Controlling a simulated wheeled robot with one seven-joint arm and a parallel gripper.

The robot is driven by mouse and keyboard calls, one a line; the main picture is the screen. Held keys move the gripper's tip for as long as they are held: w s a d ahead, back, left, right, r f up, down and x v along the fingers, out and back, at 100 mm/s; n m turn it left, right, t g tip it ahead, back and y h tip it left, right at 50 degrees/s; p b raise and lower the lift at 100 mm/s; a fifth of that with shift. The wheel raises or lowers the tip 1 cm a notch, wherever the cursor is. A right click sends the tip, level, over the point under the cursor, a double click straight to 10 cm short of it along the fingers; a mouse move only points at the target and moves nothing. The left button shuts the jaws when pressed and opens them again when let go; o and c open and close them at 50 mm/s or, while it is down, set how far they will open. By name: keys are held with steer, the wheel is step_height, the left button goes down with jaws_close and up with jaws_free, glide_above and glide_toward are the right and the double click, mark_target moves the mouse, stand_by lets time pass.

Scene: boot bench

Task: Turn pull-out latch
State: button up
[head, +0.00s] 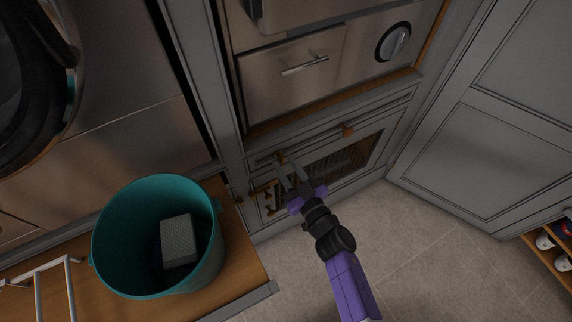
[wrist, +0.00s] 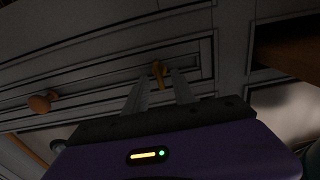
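The latch is a small brass-coloured turn piece (head: 281,157) on the grey front of a low cabinet panel.
A round wooden knob (head: 347,131) sits on the same front. Brass-coloured fittings (head: 268,196) show left of my gripper. A teal bin (head: 110,240) holding a grey box (head: 179,240) stands on a wooden surface (head: 248,270) at left. Tiled floor (head: 420,240) is clear at right.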

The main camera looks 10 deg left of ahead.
steer(key=shift+w+a, duration=0.1)
steer(key=shift+w, duration=0.05)
steer(key=shift+c, duration=0.2)
jaws_close()
